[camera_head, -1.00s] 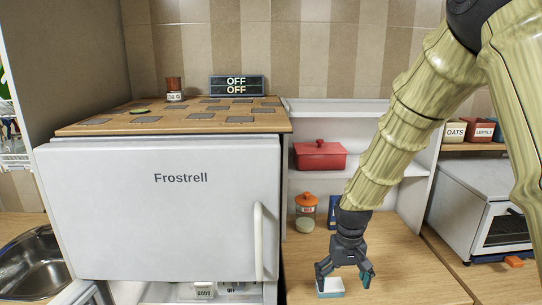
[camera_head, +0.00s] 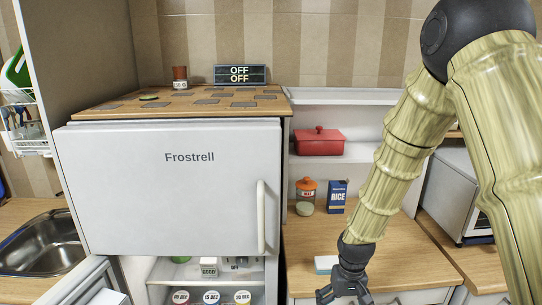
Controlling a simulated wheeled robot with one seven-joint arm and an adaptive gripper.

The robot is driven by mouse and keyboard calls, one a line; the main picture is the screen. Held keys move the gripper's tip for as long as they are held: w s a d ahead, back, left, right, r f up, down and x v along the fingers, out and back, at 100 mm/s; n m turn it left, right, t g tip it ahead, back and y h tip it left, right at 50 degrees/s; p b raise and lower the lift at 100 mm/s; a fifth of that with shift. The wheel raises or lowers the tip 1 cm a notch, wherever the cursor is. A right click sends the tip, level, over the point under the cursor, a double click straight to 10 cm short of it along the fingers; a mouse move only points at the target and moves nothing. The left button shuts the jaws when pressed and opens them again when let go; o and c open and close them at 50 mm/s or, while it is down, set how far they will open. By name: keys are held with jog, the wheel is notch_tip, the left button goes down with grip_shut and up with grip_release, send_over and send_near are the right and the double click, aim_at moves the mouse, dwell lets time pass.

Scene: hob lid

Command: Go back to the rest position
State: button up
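My gripper (camera_head: 345,293) is at the bottom of the head view, over the front of the wooden counter (camera_head: 392,262). Its fingers are spread open with nothing seen between them; the tips are near the lower picture edge. A small white and light-blue block (camera_head: 324,264) lies on the counter just behind and left of the gripper, partly hidden by it. The two look apart. My arm comes down from the upper right.
A white Frostrell fridge (camera_head: 170,200) with a vertical handle stands left, with shelved items below its door. A red pot (camera_head: 319,142), an orange-lidded jar (camera_head: 306,196) and a blue rice box (camera_head: 338,196) stand behind the counter. A sink (camera_head: 42,245) is far left.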

jog(key=s+f, duration=0.5)
jog(key=f, duration=0.5)
jog(key=s+d+f+b, duration=0.1)
jog(key=s+f, duration=0.7)
jog(key=s, duration=0.5)
jog(key=s+d+f+b, duration=0.1)
jog(key=s+d+f, duration=0.1)
jog(key=s+f, duration=0.7)
jog(key=s, duration=0.4)
jog(key=shift+s+d+m, duration=0.2)
jog(key=shift+s+m, duration=0.1)
jog(key=shift+s, duration=0.1)
